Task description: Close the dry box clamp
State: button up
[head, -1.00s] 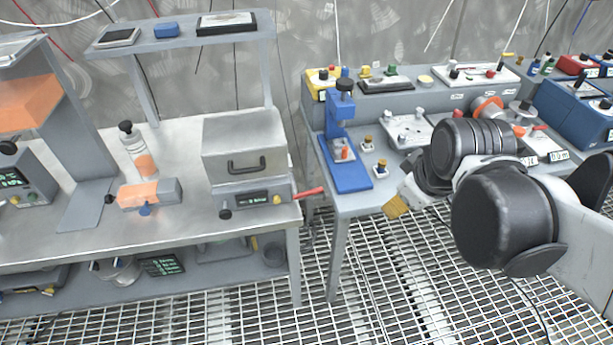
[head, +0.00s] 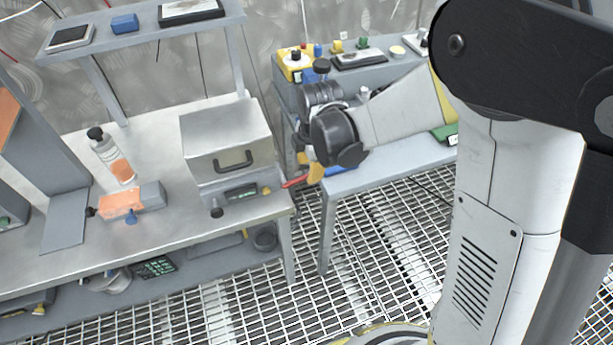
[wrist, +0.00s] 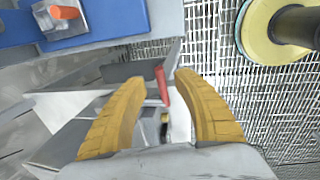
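The dry box (head: 228,145) is a steel box with a black front handle and a small green display, standing at the right end of the left bench. Its clamp lever has a red handle (head: 295,181) that sticks out to the right near the box's base. My gripper (head: 312,178) is at the tip of this handle. In the wrist view the red handle (wrist: 162,84) shows between the two yellow fingers of my gripper (wrist: 174,85), which are apart. I see gaps on both sides of the handle. The clamp's pivot is partly hidden in the head view.
A second bench (head: 385,172) with a blue press fixture (wrist: 100,20) stands close behind my gripper. A bottle (head: 112,157) and an orange-topped device (head: 125,203) are left of the box. Grating floor (head: 370,240) lies open in front.

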aim_at(307, 175)
jog(key=f, duration=0.2)
jog(key=w+f+b, duration=0.1)
jog(key=f, duration=0.1)
jog(key=shift+a+f, duration=0.15)
jog(key=shift+f, duration=0.1)
grip_shut()
